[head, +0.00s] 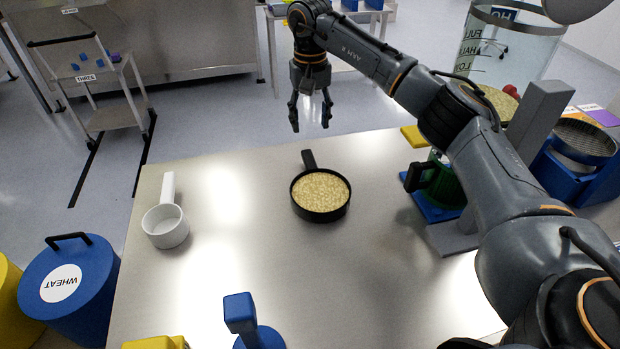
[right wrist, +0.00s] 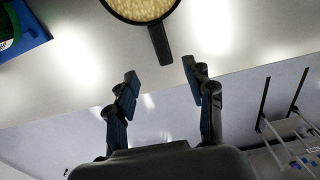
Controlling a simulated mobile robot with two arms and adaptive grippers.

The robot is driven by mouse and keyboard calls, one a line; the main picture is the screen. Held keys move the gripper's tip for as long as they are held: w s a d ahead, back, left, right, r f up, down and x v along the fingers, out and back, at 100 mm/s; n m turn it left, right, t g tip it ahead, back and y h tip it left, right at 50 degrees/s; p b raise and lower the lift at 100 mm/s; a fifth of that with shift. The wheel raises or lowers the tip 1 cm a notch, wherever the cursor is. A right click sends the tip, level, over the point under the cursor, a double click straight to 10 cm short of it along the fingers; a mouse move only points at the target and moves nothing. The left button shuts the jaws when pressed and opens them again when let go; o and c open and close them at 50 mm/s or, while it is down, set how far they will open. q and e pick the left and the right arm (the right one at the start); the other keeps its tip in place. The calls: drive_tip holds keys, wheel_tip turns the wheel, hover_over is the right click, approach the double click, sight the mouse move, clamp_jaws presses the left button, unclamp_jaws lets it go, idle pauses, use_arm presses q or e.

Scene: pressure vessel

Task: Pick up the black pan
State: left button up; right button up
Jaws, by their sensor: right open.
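The black pan (head: 321,212) stands upright on the metal table, filled with pale grain. Its black handle (head: 309,160) points to the table's far edge. In the right wrist view the pan (right wrist: 143,18) shows at the top, cut off by the frame, with its handle (right wrist: 160,45) pointing down toward the gripper. My right gripper (head: 311,112) is open and empty, fingers down, beyond the far edge of the table and apart from the handle. In the right wrist view its two fingers (right wrist: 160,75) are spread, with the handle's end between and beyond their tips. My left gripper is not in view.
A white pan (head: 166,226) stands at the left on the table (head: 240,285). A green container (head: 445,185) on a blue base and a grey stand are at the right. A blue-handled object (head: 255,330) is at the near edge. The table around the black pan is clear.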

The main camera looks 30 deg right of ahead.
hover_over(310, 161)
drive_tip(key=f, duration=0.5)
drive_tip(key=shift+w+d+f+p, duration=0.25)
drive_tip(key=shift+d+f+p, duration=0.05)
drive_tip(key=shift+p, duration=0.1)
drive_tip(key=shift+f, duration=0.2)
drive_tip(key=shift+a+f, duration=0.1)
drive_tip(key=shift+f, duration=0.2)
drive_tip(key=f, duration=0.1)
drive_tip(key=f+p, duration=0.2)
drive_tip(key=f, duration=0.1)
drive_tip(key=shift+s+a+f, duration=0.1)
drive_tip(key=shift+s+a, duration=0.1)
drive_tip(key=shift+s, duration=0.15)
drive_tip(key=shift+w+f, duration=0.1)
drive_tip(key=shift+f, duration=0.1)
clamp_jaws()
